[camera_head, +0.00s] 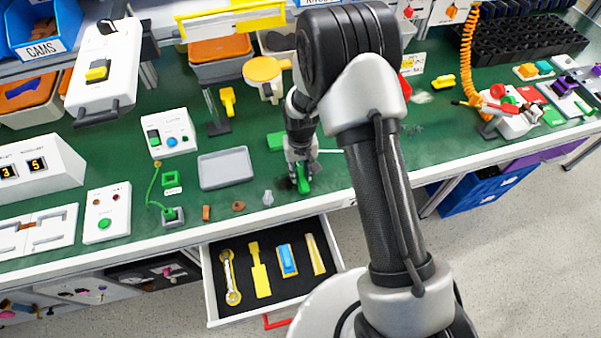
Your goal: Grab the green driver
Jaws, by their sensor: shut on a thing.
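My gripper (300,184) points down near the front edge of the green worktop, right of the grey tray. It is shut on a green piece (304,174), which I take to be the green driver. Only part of this piece shows between and beside the dark fingers. Its shaft and tip cannot be made out. I cannot tell whether it touches the worktop.
A grey tray (226,184) lies left of my gripper, with small brown and grey parts in front. An open drawer (269,310) with yellow and blue tools juts out below. A white switch box (172,133) stands further left. Blue crates (483,192) sit below right.

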